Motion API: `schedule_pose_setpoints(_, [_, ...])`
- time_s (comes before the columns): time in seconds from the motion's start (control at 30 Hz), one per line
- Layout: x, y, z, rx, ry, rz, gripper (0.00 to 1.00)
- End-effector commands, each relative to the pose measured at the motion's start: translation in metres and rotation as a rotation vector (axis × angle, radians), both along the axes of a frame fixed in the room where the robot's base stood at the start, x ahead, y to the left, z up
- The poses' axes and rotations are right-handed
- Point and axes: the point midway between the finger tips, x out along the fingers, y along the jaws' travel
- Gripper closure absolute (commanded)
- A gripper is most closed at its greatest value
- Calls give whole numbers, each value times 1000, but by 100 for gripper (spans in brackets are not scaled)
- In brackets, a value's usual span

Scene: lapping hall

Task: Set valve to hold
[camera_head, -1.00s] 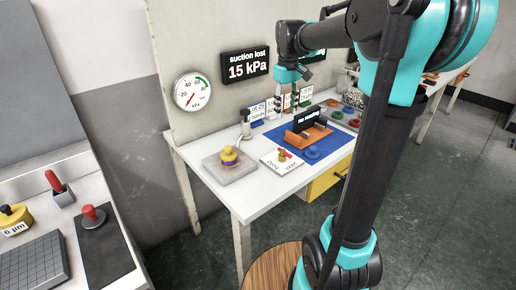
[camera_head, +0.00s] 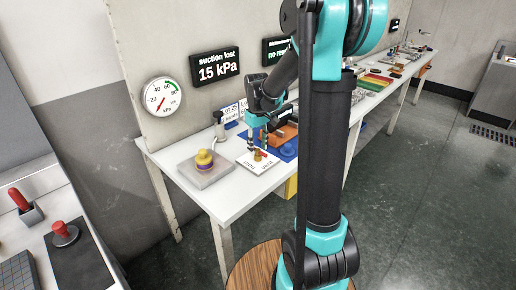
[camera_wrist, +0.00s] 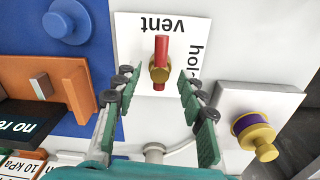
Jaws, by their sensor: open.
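The valve (camera_wrist: 160,65) has a brass body and a red handle. It stands on a white plate (camera_wrist: 128,30) marked "vent" and "hold". In the wrist view the red handle lies up and down the picture, its upper end towards "vent"; "hold" is to its right. In the head view the valve (camera_head: 260,156) sits near the table's front edge. My gripper (camera_wrist: 160,85) is open, with one finger on either side of the valve and a gap to each. In the head view my gripper (camera_head: 258,146) is just above the valve.
A grey block with a yellow and purple knob (camera_wrist: 255,134) is right of the plate. An orange fixture (camera_wrist: 62,85) and a blue round knob (camera_wrist: 66,22) lie left on a blue mat. A gauge (camera_head: 163,97) and a "suction lost 15 kPa" display (camera_head: 215,66) are on the wall.

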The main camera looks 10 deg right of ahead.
Motion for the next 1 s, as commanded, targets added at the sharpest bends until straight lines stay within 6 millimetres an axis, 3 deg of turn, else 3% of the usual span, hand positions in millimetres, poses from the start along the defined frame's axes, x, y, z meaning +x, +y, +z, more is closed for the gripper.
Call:
schedule_pose_setpoints(0.43, [0,0,-11,0,0,0,59])
schedule_pose_setpoints(0.77, [0,0,-11,0,0,0,100])
schedule_pose_setpoints(1.0, [0,0,-11,0,0,-8,100])
